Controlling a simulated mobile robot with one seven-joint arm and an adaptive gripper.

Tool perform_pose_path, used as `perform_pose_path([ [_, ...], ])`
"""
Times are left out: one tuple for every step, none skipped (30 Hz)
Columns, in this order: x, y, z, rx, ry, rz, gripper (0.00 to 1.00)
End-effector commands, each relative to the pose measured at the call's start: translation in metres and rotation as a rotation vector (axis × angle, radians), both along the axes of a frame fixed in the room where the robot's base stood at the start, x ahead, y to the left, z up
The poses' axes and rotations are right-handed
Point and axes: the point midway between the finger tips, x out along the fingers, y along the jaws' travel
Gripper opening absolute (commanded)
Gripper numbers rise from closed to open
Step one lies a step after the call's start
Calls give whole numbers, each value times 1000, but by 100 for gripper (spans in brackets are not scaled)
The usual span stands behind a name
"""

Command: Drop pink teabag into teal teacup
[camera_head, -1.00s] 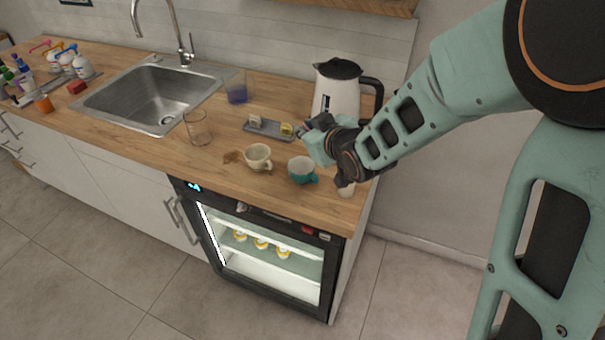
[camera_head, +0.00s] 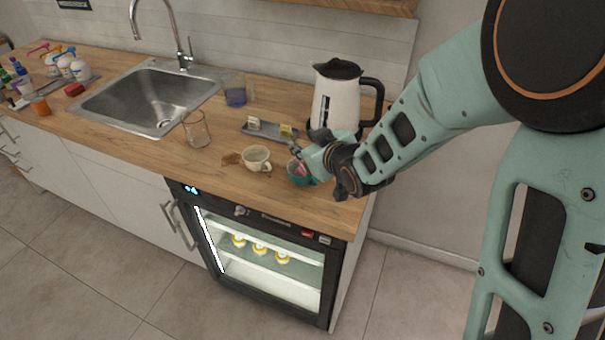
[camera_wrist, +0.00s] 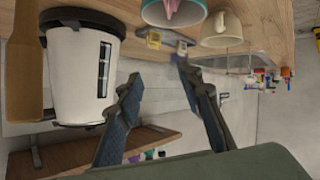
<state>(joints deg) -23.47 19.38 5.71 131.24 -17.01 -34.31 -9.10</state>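The teal teacup (camera_head: 297,178) stands upright near the counter's front edge, partly hidden behind my gripper. It also shows at the top of the wrist view (camera_wrist: 150,14), cut off by the edge. The pink teabag (camera_head: 303,169) is inside the teal teacup, and its pink shape shows in the cup's mouth in the wrist view (camera_wrist: 173,8). My gripper (camera_head: 304,148) is just above and behind the cup. In the wrist view its fingers (camera_wrist: 158,72) are spread wide with nothing between them.
A cream cup (camera_head: 256,159) stands left of the teal one. Behind is a grey tray (camera_head: 268,131) with a white teabag (camera_head: 254,123) and a yellow one (camera_head: 286,131). A white kettle (camera_head: 336,104) stands close behind my gripper. A glass beaker (camera_head: 197,130) is farther left.

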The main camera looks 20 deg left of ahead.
Motion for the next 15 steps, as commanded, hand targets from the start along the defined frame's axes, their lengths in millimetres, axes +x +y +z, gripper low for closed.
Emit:
perform_pose_path([
  [0,0,0,0,0,0,34],
  [0,0,0,0,0,0,34],
  [0,-1,1,0,0,0,34],
  [-1,-1,1,1,-1,0,34],
  [-2,-2,2,1,-1,-1,34],
  [-3,-4,4,1,-1,-1,34],
  [-5,-5,5,1,-1,-1,34],
  [-8,-7,6,0,0,-1,34],
  [-11,-10,9,1,-2,0,34],
  [-14,-12,11,0,-2,0,34],
  [-17,-15,12,0,-2,0,34],
  [-21,-19,16,0,-3,-1,34],
  [-24,-21,17,0,-2,-1,34],
  [-27,-24,19,0,-3,-1,34],
  [-31,-27,22,0,-2,0,34],
])
